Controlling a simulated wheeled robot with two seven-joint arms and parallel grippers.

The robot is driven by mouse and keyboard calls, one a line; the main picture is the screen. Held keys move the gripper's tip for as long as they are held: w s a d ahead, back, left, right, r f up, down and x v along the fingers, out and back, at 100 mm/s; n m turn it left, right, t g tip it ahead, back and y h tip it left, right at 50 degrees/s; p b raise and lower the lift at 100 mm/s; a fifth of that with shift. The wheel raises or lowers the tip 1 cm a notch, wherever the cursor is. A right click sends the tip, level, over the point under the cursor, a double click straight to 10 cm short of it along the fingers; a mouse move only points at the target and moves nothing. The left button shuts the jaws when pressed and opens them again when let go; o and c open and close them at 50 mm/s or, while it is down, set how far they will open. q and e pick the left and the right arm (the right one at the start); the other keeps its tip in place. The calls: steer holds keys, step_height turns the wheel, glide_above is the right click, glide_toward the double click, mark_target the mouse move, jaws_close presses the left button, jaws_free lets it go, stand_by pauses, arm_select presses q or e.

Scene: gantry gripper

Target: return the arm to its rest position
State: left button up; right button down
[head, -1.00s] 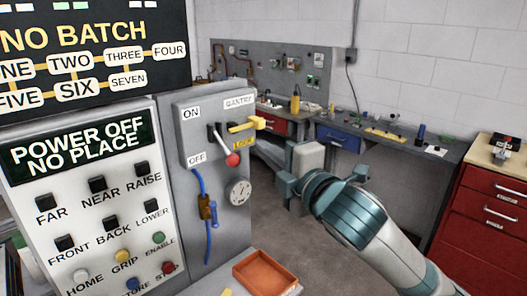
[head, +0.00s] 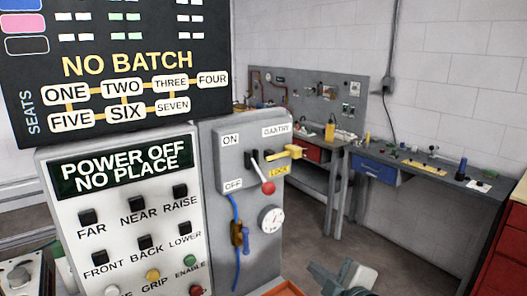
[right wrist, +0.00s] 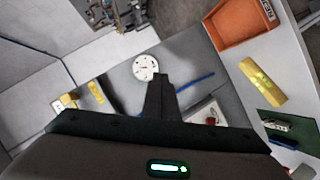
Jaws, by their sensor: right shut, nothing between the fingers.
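My right gripper (head: 343,276) shows at the bottom edge of the head view, right of the control cabinet, with most of its arm out of frame. In the right wrist view its dark fingers (right wrist: 158,98) are together with nothing between them. The gantry switch box (head: 250,158) is on the cabinet's right part, with a red-knobbed lever (head: 268,187) and a yellow lock piece (head: 291,152). The gripper is apart from it, lower and to the right. My left gripper is not in view.
The button panel (head: 130,215) reads POWER OFF NO PLACE, below a NO BATCH board (head: 125,65). A workbench (head: 425,170) and red drawers (head: 505,250) stand at right. Open floor lies between.

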steer(key=s+d+f+m+g+h, duration=0.1)
steer(key=s+f+m, duration=0.15)
steer(key=f, duration=0.35)
steer(key=s+d+f+m+g, duration=0.1)
steer(key=s+d+f, duration=0.15)
steer(key=f, duration=0.25)
steer(key=s+d+f+m+g+h, duration=0.1)
steer(key=s+d+f+m+g, duration=0.15)
steer(key=s+f, duration=0.6)
steer(key=s+d+f+m+g+h, duration=0.15)
steer(key=s+f+m+g, duration=0.35)
steer(key=s, duration=0.6)
steer(key=s+d+f+m+g, duration=0.1)
steer(key=s+d+f+m, duration=0.15)
steer(key=s+f, duration=0.6)
step_height(320, 180, down, 30)
steer(key=s+b, duration=0.2)
steer(key=b, duration=0.1)
steer(key=s+d+f+g+b, duration=0.1)
steer(key=s+f, duration=0.8)
steer(key=s+d+f+n+g, duration=0.1)
steer(key=s+d+f, duration=0.1)
steer(key=s+f, duration=0.6)
step_height(320, 180, down, 3)
steer(key=shift+s+d+r+b, duration=0.2)
steer(key=shift+s+d+b, duration=0.05)
steer(key=shift+s+b, duration=0.1)
